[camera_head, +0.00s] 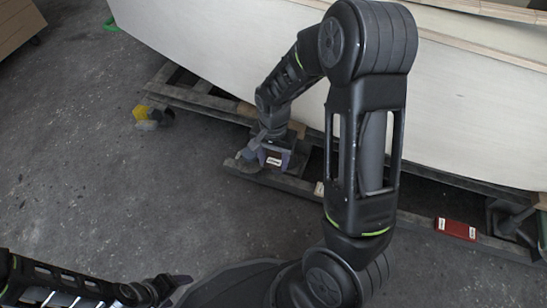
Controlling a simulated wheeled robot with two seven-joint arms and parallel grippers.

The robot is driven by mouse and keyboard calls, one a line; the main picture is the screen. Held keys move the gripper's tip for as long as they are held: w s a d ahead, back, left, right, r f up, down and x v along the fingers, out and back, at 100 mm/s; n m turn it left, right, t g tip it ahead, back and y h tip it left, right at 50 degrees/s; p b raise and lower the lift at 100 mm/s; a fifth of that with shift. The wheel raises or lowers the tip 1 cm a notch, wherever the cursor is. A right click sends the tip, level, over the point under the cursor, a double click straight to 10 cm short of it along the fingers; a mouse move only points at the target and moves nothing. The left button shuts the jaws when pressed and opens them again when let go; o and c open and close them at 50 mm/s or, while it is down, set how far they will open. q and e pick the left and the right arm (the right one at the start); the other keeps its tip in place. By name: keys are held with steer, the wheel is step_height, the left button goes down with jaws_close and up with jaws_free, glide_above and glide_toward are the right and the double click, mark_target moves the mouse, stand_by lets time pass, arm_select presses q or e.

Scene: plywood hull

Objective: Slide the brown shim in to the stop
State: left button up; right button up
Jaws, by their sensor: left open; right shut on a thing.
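My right arm reaches down to the foot of the pale plywood hull (240,50). My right gripper (272,152) is low beside the hull's lower edge, shut on a small piece that I take to be the brown shim. The gripper and wrist mostly hide this piece; a small white label (273,161) shows at the jaws. I cannot see the shim's far end or the stop. My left gripper (165,288) is open and empty at the bottom left, well away from the hull.
A red block (455,228) with a white label lies on the beam (412,220) at the right. A yellow and grey object (152,115) is on the floor at the left. Timber rails (195,97) run under the hull. The grey floor (110,190) at left is clear.

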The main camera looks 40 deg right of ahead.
arm_select(q)
steer(key=shift+w+f+b, duration=0.2)
steer(key=shift+f+b, duration=0.75)
steer(key=shift+f, duration=0.1)
steer(key=shift+w+f+b, duration=0.2)
steer(key=shift+f+b, duration=0.75)
steer(key=shift+f, duration=0.05)
arm_select(e)
step_height(320, 180, down, 6)
steer(key=shift+w+d+f, duration=0.1)
steer(key=shift+d, duration=0.05)
arm_select(q)
steer(key=shift+f+b, duration=0.5)
arm_select(e)
steer(key=shift+w+d, duration=0.95)
steer(key=shift+d, duration=0.45)
steer(key=shift+w+d, duration=0.95)
steer(key=shift+d, duration=0.4)
steer(key=shift+w+d, duration=0.95)
steer(key=shift+d, duration=0.45)
steer(key=o, duration=1.5)
steer(key=shift+c, duration=0.2)
arm_select(q)
steer(key=shift+r, duration=0.1)
